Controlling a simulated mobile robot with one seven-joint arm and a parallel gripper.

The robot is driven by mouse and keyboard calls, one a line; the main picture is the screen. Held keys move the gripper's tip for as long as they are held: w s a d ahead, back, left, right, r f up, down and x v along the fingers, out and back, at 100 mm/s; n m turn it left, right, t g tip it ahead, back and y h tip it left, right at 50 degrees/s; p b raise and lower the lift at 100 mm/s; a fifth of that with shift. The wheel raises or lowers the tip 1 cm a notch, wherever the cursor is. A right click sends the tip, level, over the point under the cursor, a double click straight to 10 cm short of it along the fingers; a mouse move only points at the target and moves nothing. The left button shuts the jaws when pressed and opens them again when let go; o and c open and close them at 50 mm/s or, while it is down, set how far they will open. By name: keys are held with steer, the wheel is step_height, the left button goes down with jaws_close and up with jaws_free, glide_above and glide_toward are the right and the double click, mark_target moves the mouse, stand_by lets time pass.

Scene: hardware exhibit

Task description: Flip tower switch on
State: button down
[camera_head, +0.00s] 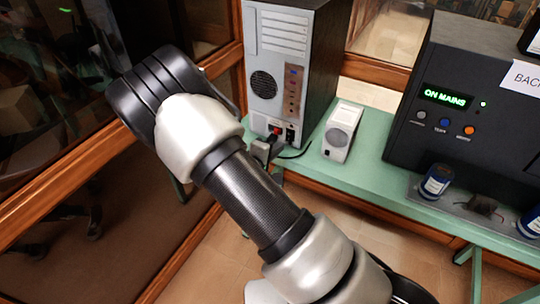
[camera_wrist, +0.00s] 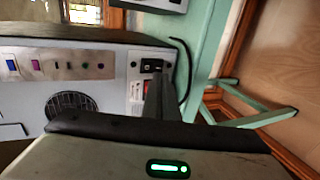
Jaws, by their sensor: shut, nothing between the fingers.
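The grey computer tower (camera_head: 268,45) stands on the green bench with its rear panel facing me. A small red switch (camera_head: 276,130) is low on that panel, beside a dark socket. In the wrist view the tower (camera_wrist: 110,60) lies sideways, and the red switch (camera_wrist: 136,91) shows just left of my fingers. My gripper (camera_head: 266,146) is shut and empty, close to the panel's lower part. Its dark fingers (camera_wrist: 156,82) also show in the wrist view, overlapping the panel near the switch. I cannot tell whether they touch it. The switch's position is too small to read.
A small white speaker-like box (camera_head: 343,130) stands right of the tower, with a black cable between them. A black unit (camera_head: 455,75) reading "ON MAINS" stands further right. Blue-labelled jars (camera_head: 436,182) sit at the bench's front. Wood-framed glass borders the left.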

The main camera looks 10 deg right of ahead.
mark_target(289, 141)
steer(key=shift+x, duration=2.5)
steer(key=shift+d+f+b, duration=0.1)
steer(key=shift+f+b, duration=0.2)
steer(key=shift+b, duration=0.3)
steer(key=shift+w+r, duration=0.1)
steer(key=shift+w, duration=0.05)
steer(key=shift+r, duration=0.1)
steer(key=shift+s, duration=0.2)
